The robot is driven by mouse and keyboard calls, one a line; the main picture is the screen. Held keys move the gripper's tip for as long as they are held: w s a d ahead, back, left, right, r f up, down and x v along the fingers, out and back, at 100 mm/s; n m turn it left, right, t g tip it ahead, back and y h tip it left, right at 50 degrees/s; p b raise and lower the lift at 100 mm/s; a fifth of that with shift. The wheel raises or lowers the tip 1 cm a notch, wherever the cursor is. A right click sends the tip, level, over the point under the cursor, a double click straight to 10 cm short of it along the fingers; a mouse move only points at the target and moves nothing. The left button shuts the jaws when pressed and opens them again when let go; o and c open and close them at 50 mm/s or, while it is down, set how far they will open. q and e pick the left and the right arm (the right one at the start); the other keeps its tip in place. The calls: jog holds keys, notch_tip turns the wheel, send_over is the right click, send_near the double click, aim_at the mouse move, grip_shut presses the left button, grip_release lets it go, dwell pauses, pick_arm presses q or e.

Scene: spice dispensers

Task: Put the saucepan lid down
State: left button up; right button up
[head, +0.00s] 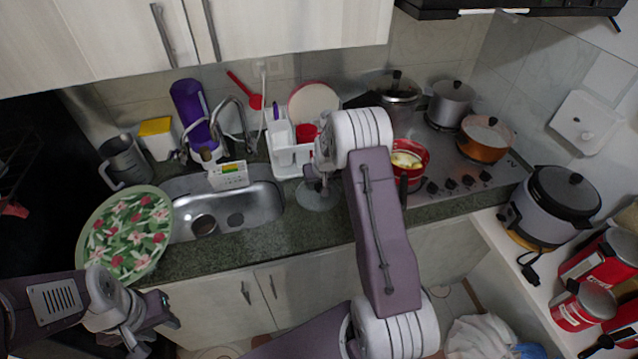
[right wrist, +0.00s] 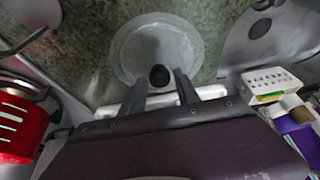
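The saucepan lid (head: 318,196) is a round clear glass disc with a dark knob. It appears to lie flat on the counter between the sink and the stove. In the right wrist view the lid (right wrist: 158,48) shows whole, its black knob (right wrist: 160,76) by my fingertips. My right gripper (right wrist: 160,84) is over the lid, its fingers apart on either side of the knob, with a visible gap. A red saucepan (head: 410,160) with yellow contents stands uncovered at the stove's left. My left gripper (head: 152,318) is open and empty in front of the counter.
A flowered plate (head: 125,232) stands left of the sink (head: 228,207). A white dish rack (head: 288,158) is behind the lid. Pots, including an orange one (head: 485,140), crowd the stove (head: 465,170). A rice cooker (head: 550,205) stands at right. The counter's front edge is close to the lid.

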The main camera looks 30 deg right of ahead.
jog(key=shift+o, duration=0.2)
jog(key=shift+r, duration=0.15)
jog(key=shift+r, duration=0.25)
jog(key=v, duration=1.2)
jog(key=s+a+f+n+g, duration=0.1)
jog(key=s+a+f, duration=0.1)
jog(key=s+a, duration=0.4)
jog(key=s+a+f+n+g+y, duration=0.1)
jog(key=s+a, duration=0.6)
jog(key=s, duration=0.8)
jog(key=shift+s+a+f+g+b, duration=0.35)
jog(key=shift+f+g+b, duration=0.15)
jog(key=shift+f, duration=0.15)
